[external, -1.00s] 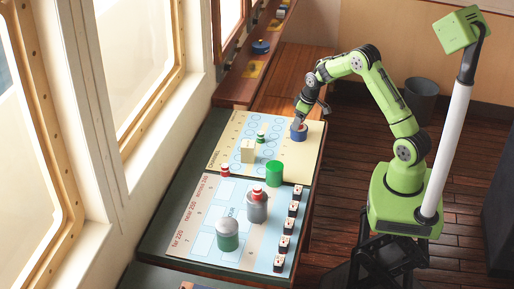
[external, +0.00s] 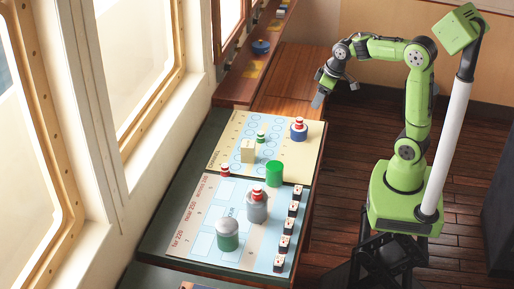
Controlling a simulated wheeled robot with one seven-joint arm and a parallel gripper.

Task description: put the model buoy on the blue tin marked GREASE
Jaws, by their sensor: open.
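A red-and-white striped model buoy (external: 299,122) stands upright on top of a blue tin (external: 299,134), near the far right corner of the chart. Any marking on the tin is too small to read. My gripper (external: 317,101) is open and empty. It hangs above and beyond the buoy, by the table's far right edge, clearly apart from it.
Another red-and-white buoy (external: 257,191) stands on a grey tin (external: 257,208).

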